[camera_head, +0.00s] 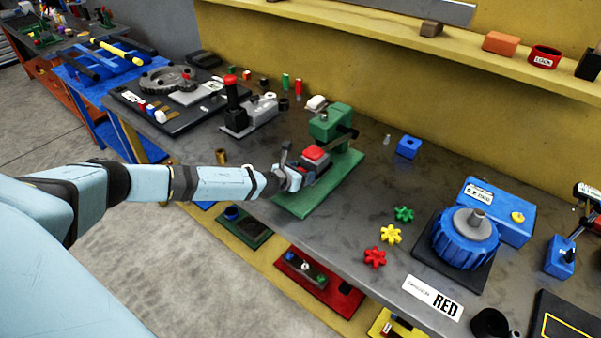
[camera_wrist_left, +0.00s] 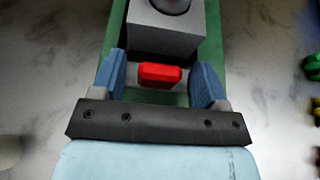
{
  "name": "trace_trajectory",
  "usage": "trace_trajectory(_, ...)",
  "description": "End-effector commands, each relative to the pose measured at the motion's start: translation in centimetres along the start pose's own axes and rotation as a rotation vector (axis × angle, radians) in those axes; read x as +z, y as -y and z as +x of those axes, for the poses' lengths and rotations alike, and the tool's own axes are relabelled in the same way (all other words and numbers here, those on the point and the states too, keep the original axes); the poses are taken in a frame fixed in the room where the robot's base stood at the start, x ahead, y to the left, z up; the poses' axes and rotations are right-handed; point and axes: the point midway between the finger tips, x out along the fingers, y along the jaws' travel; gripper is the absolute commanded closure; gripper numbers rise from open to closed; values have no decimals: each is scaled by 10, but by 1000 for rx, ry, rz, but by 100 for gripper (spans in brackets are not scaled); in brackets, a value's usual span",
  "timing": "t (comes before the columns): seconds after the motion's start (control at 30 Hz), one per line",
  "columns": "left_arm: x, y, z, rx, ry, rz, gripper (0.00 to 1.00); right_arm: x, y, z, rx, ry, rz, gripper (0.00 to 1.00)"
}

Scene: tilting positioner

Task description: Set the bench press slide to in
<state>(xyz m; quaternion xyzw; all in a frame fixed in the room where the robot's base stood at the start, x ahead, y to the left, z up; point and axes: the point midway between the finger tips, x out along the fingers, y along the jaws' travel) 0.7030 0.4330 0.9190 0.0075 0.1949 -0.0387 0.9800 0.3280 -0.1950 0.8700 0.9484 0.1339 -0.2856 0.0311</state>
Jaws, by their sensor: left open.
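The bench press (camera_head: 331,122) is a green upright stand with a dark lever, on a green base plate (camera_head: 297,205) on the grey bench. Its slide area has a grey block with a red top (camera_head: 316,153) in front of the stand. My left gripper (camera_head: 300,172) is at the front of the press. In the left wrist view, the blue fingers of my left gripper (camera_wrist_left: 157,80) are open on either side of a red block (camera_wrist_left: 160,74), with gaps to both sides. A grey block (camera_wrist_left: 172,38) is beyond it. The gripper partly hides the slide in the head view. My right gripper is not seen.
A black and red fixture (camera_head: 236,106) stands behind and left of the press. Green, yellow and red star knobs (camera_head: 390,234) lie to the right, near a blue rotary unit (camera_head: 465,237). A small blue block (camera_head: 408,146) is behind. A yellow shelf (camera_head: 400,47) runs above.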

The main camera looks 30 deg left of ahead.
Motion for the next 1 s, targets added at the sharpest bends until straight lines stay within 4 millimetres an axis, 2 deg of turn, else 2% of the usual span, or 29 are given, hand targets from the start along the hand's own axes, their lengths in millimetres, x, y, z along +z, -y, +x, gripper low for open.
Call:
trace_trajectory(0.2,0,0,0,0,0,0,34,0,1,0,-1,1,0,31)
trace_trajectory(0.4,0,0,0,0,0,0,80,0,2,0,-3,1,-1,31)
trace_trajectory(0.5,0,0,0,0,0,0,100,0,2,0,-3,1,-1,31)
trace_trajectory(0.6,2,-1,5,2,1,0,100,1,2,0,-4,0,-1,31)
trace_trajectory(0.8,14,0,35,2,1,0,100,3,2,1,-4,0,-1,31)
trace_trajectory(1.0,18,-1,42,2,1,0,100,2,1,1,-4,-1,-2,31)
